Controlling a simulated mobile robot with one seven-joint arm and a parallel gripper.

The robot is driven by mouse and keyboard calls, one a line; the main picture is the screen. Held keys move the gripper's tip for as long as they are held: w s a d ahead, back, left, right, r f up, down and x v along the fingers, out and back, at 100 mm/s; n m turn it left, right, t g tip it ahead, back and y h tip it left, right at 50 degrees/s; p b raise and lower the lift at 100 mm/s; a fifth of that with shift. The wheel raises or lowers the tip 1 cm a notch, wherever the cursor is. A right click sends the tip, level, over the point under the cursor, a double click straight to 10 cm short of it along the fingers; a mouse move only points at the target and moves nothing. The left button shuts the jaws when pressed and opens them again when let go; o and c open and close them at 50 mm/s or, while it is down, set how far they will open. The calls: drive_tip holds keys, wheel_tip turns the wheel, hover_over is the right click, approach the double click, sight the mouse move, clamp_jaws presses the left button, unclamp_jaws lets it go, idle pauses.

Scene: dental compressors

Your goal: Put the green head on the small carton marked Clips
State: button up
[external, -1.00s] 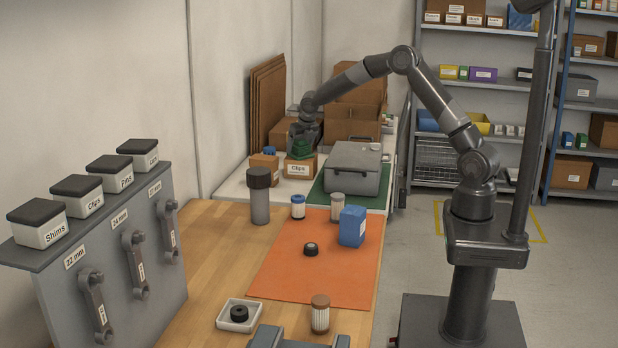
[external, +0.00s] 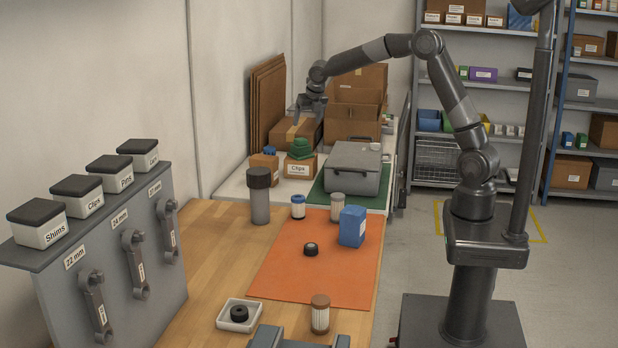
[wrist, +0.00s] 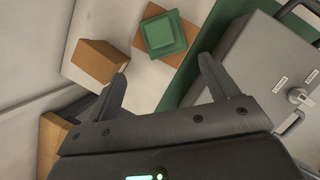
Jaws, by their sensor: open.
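The green head (external: 300,148) rests on top of the small carton marked Clips (external: 299,167), on the far white table. In the wrist view the green head (wrist: 164,35) looks square and stepped, and lies on the carton's brown top (wrist: 187,30), a rim of which shows around it. My gripper (external: 307,112) is above and apart from the green head, near the large cardboard boxes. In the wrist view my gripper (wrist: 160,82) is open with nothing between its fingers.
A small carton with a blue item on top (external: 265,165) stands just left of the Clips carton. A grey case (external: 353,168) lies on a green mat (external: 318,196) to the right. Cardboard boxes (external: 357,110) stand behind. The air above the Clips carton is free.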

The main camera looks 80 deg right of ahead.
drive_tip(key=s+a+r+m+t, duration=0.1)
drive_tip(key=s+a+r+m, duration=0.5)
drive_tip(key=s, duration=0.3)
drive_tip(key=s+a+r+m, duration=0.4)
drive_tip(key=s+a+m, duration=0.2)
drive_tip(key=s+a, duration=0.25)
drive_tip(key=s+a+f+m+y, duration=0.1)
drive_tip(key=s+a+m, duration=0.1)
drive_tip(key=s+m, duration=0.2)
drive_tip(key=s+a+f+m+t+y, duration=0.1)
drive_tip(key=s+a+m, duration=0.2)
drive_tip(key=s, duration=0.6)
drive_tip(key=s+a+f+m+y, duration=0.1)
drive_tip(key=s+a+m, duration=0.2)
drive_tip(key=s+m, duration=0.4)
drive_tip(key=shift+s+a, duration=0.2)
drive_tip(key=shift+s, duration=0.15)
